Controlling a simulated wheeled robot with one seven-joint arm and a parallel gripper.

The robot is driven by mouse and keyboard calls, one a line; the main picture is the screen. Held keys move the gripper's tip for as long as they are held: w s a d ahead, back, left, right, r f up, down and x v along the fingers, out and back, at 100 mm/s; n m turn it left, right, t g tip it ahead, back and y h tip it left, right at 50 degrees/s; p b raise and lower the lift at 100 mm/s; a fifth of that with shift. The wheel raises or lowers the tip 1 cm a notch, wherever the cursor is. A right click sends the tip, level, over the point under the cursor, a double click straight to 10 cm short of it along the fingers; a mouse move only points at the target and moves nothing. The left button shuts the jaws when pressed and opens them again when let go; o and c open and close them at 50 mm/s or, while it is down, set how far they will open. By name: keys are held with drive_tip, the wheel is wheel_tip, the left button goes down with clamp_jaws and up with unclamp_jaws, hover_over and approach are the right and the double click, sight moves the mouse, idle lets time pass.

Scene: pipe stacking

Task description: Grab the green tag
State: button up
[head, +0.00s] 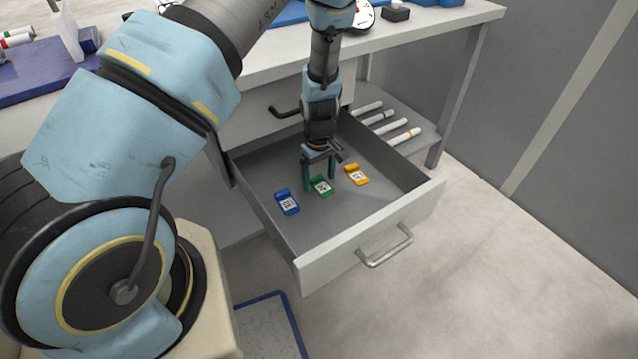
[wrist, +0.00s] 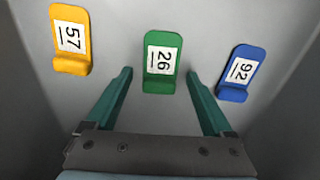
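The green tag (head: 321,186) lies on the floor of the open drawer, between a blue tag and an orange-yellow tag. In the wrist view the green tag (wrist: 161,62) carries a white label reading 26. My gripper (head: 319,180) is inside the drawer, pointing down near the green tag. In the wrist view its two green fingers (wrist: 160,75) are spread apart, one on each side of the tag's lower end. Gaps show between the fingers and the tag, and nothing is held. How high the fingertips are above the drawer floor cannot be told.
The blue tag (head: 287,203) lies left of the green one and the orange-yellow tag (head: 357,174) right of it. The drawer's front wall (head: 375,235) and sides surround my gripper. The worktop (head: 420,32) is above and behind. White pipes (head: 403,136) lie on a shelf beyond the drawer.

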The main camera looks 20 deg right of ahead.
drive_tip(key=c, duration=1.3)
drive_tip(key=shift+r, duration=0.1)
